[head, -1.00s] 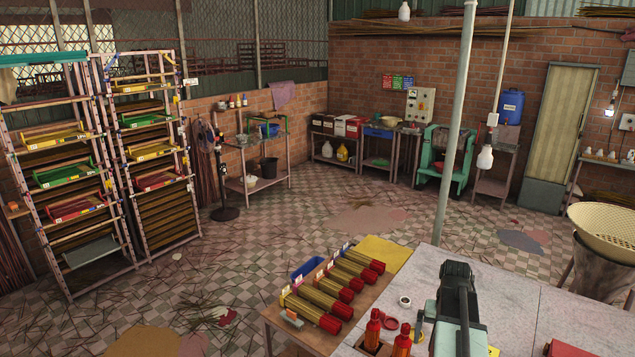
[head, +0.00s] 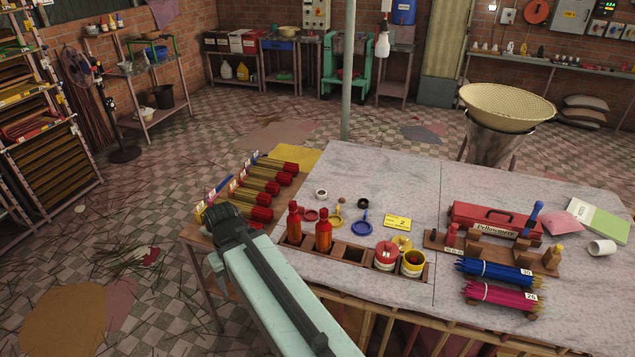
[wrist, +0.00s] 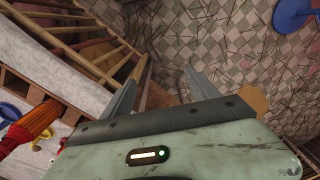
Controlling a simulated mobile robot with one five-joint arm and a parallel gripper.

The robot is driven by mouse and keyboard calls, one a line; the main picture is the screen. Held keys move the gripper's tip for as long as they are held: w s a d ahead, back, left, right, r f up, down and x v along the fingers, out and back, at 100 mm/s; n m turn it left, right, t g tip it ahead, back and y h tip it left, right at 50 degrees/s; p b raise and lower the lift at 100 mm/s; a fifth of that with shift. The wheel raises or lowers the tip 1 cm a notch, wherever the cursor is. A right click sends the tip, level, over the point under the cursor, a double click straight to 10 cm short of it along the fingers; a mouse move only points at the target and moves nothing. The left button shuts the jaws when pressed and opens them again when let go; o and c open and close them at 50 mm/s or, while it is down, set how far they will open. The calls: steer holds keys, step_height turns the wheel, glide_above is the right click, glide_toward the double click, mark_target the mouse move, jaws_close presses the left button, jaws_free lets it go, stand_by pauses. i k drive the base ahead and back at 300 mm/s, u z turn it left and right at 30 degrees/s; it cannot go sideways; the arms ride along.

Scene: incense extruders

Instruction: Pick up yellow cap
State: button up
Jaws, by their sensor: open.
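A small yellow cap (head: 336,219) lies flat on the pale work table (head: 400,185), between a red cap (head: 311,215) and a blue cap (head: 361,227). In the wrist view small yellow (wrist: 38,140) and blue (wrist: 10,112) pieces show at the left edge, partly cut off. My gripper (wrist: 162,80) is open and empty, with its two fingers apart over the floor beside the table. It is well away from the yellow cap. In the head view my arm reaches along the table's left end and the fingers are hidden.
Two upright red bottles (head: 323,233) stand in a wooden rack in front of the caps. A red tub (head: 386,257) and a yellow tub (head: 413,263) stand to the right. Red-ended bundles (head: 262,197) lie on the side table at left. A yellow card (head: 397,221) lies nearby.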

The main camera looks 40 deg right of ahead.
mark_target(403, 243)
steer(key=u, duration=1.4)
steer(key=k, duration=1.05)
steer(key=z, duration=0.4)
steer(key=i, duration=0.5)
steer(key=u, duration=0.05)
